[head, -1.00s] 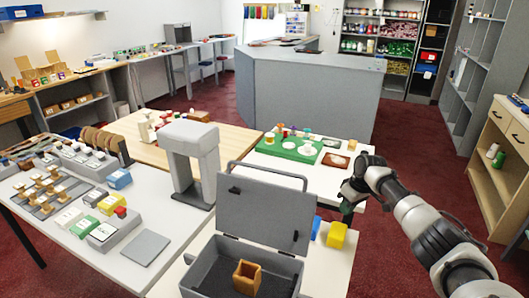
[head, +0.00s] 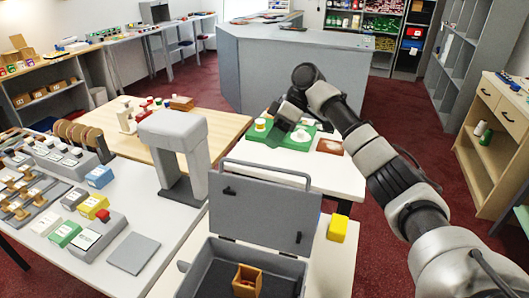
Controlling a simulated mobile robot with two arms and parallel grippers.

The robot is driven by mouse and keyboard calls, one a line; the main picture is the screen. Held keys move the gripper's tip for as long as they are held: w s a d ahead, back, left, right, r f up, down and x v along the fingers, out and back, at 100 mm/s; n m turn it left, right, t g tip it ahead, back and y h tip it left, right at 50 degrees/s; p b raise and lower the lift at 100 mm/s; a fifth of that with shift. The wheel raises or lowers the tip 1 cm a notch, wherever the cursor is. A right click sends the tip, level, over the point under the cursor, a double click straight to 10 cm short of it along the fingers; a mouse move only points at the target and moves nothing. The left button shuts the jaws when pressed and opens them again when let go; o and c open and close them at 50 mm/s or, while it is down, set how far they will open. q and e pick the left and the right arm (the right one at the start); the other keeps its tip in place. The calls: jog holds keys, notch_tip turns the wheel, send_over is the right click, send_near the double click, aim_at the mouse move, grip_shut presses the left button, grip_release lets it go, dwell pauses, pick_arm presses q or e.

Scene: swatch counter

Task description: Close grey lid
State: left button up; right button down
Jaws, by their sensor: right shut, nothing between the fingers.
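The grey lid (head: 262,211) stands upright, hinged open on the grey box (head: 222,247) at the front centre. A wire handle loop (head: 270,166) rises above the lid's top edge. Inside the box sits a small wooden holder (head: 246,281) with something dark in it. My right gripper (head: 285,118) is beyond the lid, up and behind it, over the green tray area, apart from the lid; its fingers are shut and empty. My left gripper is out of view.
A yellow block (head: 338,228) stands right of the lid. A grey arch-shaped stand (head: 178,130) is to the left. A green tray (head: 299,138) with small items lies behind. Several labelled blocks cover the left table. Red carpet (head: 391,262) is clear at the right.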

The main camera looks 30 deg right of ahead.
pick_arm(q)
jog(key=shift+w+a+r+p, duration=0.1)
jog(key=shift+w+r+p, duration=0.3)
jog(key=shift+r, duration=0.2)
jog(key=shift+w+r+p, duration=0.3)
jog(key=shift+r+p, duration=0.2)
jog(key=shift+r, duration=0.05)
pick_arm(e)
jog(key=s+a, duration=0.1)
jog(key=a, duration=0.1)
jog(key=s+a+f, duration=0.1)
jog(key=s+a, duration=0.1)
jog(key=shift+f, duration=0.2)
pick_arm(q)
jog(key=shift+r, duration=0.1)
